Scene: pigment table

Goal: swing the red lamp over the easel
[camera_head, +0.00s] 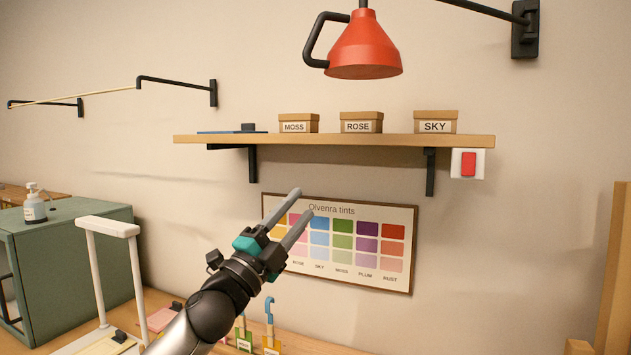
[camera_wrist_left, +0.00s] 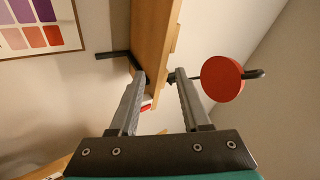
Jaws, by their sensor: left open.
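The red lamp (camera_head: 363,50) hangs at the top of the head view, above the shelf. It has a black handle (camera_head: 309,45) on its left side. A black arm runs from it toward a wall bracket (camera_head: 525,28) at the right. My left gripper (camera_head: 303,202) is open and empty in front of the tint chart, below the lamp and apart from it. In the left wrist view the lamp (camera_wrist_left: 220,79) shows beyond and right of the fingers. A wooden frame (camera_head: 613,270) at the right edge may be part of the easel; only a piece shows. My right gripper is not in view.
The wall shelf (camera_head: 340,140) with labelled boxes juts out between my left gripper and the lamp. A red switch (camera_head: 468,164) is below its right end. A tint chart (camera_head: 341,240) hangs below. A green cabinet (camera_head: 75,265) and white stand (camera_head: 108,226) are at left.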

